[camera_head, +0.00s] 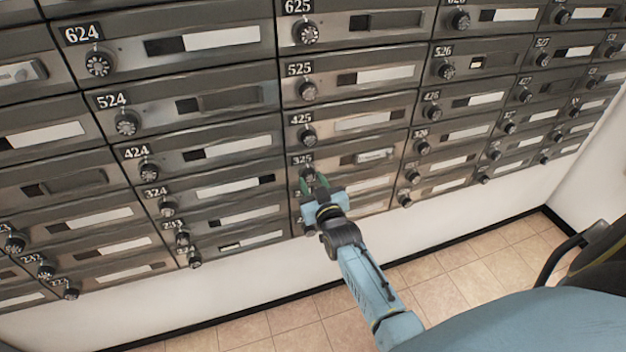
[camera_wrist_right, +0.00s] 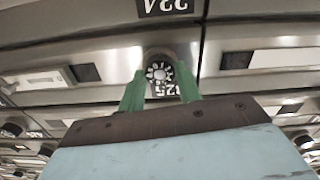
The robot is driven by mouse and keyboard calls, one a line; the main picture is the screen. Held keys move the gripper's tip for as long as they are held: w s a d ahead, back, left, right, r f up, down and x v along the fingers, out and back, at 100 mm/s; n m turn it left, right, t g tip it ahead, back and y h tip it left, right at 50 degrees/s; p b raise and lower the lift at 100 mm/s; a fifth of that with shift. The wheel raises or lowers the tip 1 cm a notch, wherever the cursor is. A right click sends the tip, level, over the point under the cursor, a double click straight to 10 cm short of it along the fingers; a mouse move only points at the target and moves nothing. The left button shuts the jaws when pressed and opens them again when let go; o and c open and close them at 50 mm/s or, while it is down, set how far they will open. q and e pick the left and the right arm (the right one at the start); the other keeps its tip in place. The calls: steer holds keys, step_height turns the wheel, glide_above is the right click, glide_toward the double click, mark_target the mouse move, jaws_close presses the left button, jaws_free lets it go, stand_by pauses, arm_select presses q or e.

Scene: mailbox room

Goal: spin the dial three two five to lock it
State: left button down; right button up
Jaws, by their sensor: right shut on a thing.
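The dial (camera_head: 308,173) of mailbox 325 is a small dark knob just below its black number plate (camera_head: 302,160). My right gripper (camera_head: 315,184) reaches up to it from below, its green fingertips on the dial. In the right wrist view the round dial (camera_wrist_right: 158,73), with white marks on its face, sits between the two green fingers (camera_wrist_right: 160,90). The fingers are shut on it. The dial's exact setting is too small to read. My left gripper is not in view.
Rows of metal mailboxes with similar dials surround it, such as 425 (camera_head: 308,136) above and 324 (camera_head: 167,208) to the left. A dial below is partly hidden by my gripper. White wall (camera_head: 250,270) and tiled floor (camera_head: 470,275) lie below, with open room there.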

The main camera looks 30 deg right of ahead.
steer(key=shift+m, duration=0.9)
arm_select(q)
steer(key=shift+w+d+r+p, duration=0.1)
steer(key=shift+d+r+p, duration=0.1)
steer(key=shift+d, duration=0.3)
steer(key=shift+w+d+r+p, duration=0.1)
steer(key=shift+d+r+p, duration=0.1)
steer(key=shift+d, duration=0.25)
arm_select(e)
steer(key=shift+m, duration=0.4)
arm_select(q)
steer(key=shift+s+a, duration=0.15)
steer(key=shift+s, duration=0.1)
arm_select(e)
steer(key=o, duration=1)
